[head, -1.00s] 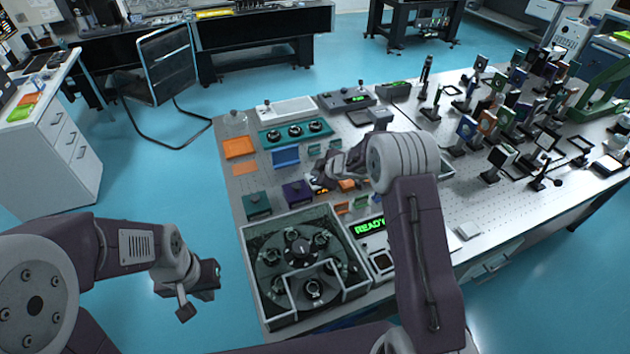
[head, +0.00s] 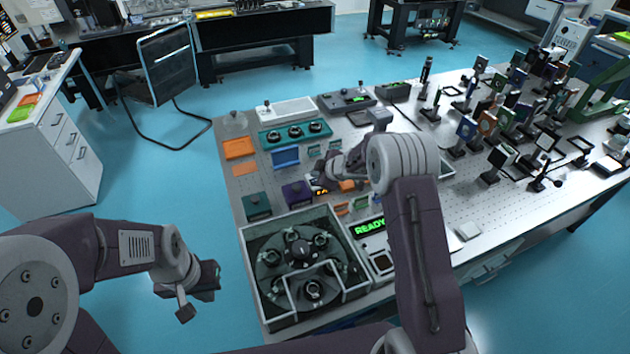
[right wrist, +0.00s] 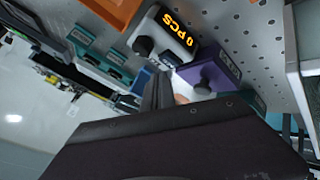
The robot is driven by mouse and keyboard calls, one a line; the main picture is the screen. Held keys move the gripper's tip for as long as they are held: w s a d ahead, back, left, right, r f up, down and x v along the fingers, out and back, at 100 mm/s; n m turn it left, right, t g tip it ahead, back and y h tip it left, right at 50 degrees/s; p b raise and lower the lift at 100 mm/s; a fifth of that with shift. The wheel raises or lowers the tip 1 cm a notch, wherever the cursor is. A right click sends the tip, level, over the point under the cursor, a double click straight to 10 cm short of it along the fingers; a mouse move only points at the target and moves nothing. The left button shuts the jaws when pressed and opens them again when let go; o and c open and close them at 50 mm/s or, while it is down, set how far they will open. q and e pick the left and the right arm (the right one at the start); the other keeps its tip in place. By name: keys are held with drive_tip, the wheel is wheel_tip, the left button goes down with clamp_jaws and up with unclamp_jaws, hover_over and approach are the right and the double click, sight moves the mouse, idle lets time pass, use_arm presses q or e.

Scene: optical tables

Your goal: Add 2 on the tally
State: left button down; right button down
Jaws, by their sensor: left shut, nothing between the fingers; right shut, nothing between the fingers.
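The tally is a small pale box (right wrist: 160,28) with a black knob or button and a display reading "0 PCS" in yellow, near the top of the right wrist view. In the head view only its lit display (head: 319,190) shows clearly, partly covered by my right gripper (head: 323,178). In the right wrist view my right gripper (right wrist: 158,92) is shut and empty, its fingertips close to the tally's knob; I cannot tell whether they touch. My left gripper (head: 203,285) is shut and empty, off the table's left edge.
A purple box (right wrist: 212,70) with a black knob stands right beside the tally. A teal box (head: 257,205) and a walled carousel tray (head: 352,290) are nearby, with a green "READY" display (head: 369,227). Many optic mounts (head: 490,125) crowd the table's right side.

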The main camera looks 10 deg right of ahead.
drive_tip(key=shift+f, duration=0.1)
idle(0.5)
drive_tip(key=shift+f, duration=0.35)
drive_tip(key=shift+f+b, duration=0.4)
drive_tip(key=shift+b, duration=0.15)
idle(0.3)
idle(0.4)
drive_tip(key=shift+r+p, duration=0.85)
drive_tip(key=shift+p, duration=0.2)
wheel_tip(320, 180, up, 5)
drive_tip(key=p, duration=0.5)
drive_tip(key=shift+r+p, duration=0.1)
drive_tip(key=shift+p, duration=0.2)
idle(1.7)
